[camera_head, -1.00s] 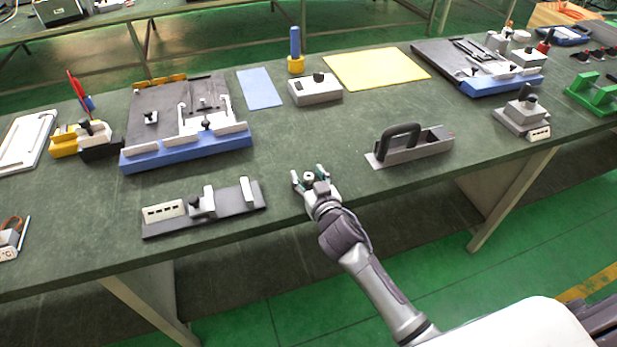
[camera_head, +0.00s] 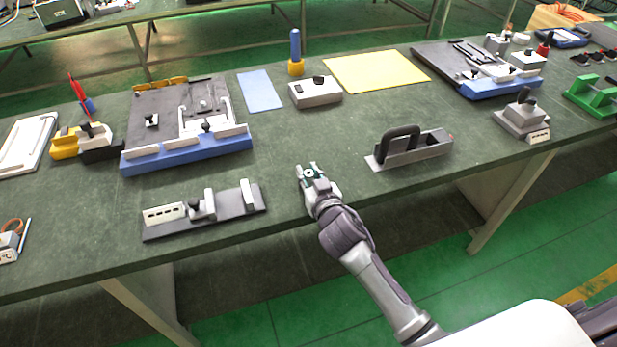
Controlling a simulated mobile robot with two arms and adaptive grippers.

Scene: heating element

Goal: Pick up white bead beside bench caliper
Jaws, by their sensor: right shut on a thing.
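The white bead (camera_head: 308,173) is a tiny pale ring with a dark centre. It sits between the fingertips of my right gripper (camera_head: 307,172), which is shut on it at the front part of the green bench. I cannot tell whether the bead touches the bench top. The bench caliper (camera_head: 230,206), a grey plate with upright white jaws and a labelled block, lies to the left of the gripper, apart from it. My left gripper is not in view.
A grey tool with a black handle (camera_head: 414,152) stands to the right of the gripper. A blue-edged fixture (camera_head: 187,153) lies behind the caliper, and a grey box (camera_head: 315,92) stands further back. The bench top (camera_head: 290,140) behind the gripper is clear.

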